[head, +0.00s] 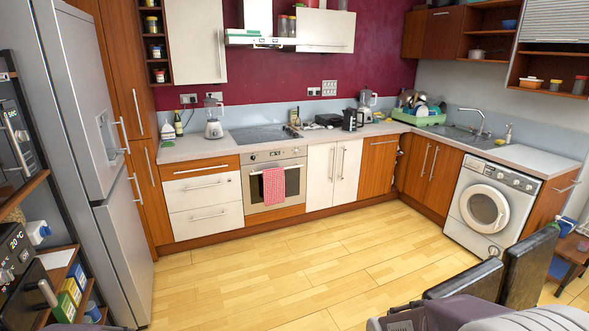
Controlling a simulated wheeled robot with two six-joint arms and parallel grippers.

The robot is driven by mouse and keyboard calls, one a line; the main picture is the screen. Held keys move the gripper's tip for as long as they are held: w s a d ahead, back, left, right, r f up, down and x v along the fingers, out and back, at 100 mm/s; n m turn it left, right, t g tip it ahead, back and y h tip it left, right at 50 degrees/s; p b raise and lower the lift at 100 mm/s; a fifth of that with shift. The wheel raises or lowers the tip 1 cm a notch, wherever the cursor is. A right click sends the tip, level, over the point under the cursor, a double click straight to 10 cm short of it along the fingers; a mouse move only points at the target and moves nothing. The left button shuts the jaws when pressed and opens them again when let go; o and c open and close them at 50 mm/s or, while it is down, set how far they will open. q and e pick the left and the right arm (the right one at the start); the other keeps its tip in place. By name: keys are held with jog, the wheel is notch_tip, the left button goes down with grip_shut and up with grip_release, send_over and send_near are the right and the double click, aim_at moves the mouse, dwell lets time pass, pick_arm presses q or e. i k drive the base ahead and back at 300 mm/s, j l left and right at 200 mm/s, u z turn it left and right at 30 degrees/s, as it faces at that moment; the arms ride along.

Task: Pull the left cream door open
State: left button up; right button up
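Two cream doors stand side by side under the counter, right of the oven, in the head view. The left cream door (319,178) looks shut, flush with the fronts beside it. Its vertical bar handle (333,163) is near its right edge. The right cream door (349,174) also looks shut, with its handle (342,163) close to the other one.
An oven (291,186) with a red checked towel (273,187) is left of the doors. A wooden door (377,170) is to their right. The wooden floor (290,265) before them is clear.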

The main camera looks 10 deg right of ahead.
aim_at(321, 157)
jog(key=i+l+z, duration=0.15)
jog(key=i, duration=0.5)
jog(key=i+l+z, duration=0.2)
jog(key=i, duration=0.45)
jog(key=i+j+z, duration=0.15)
jog(key=i, duration=0.5)
jog(key=i+z, duration=0.2)
jog(key=i, duration=0.45)
jog(key=i+j+z, duration=0.15)
jog(key=i, duration=0.5)
jog(key=i+l+u, duration=0.2)
jog(key=i, duration=0.4)
jog(key=i+l+u, duration=0.2)
jog(key=i, duration=0.35)
jog(key=i+l+u, duration=0.25)
jog(key=i, duration=0.3)
jog(key=i+l+u, duration=0.2)
jog(key=i, duration=0.35)
jog(key=l, duration=0.1)
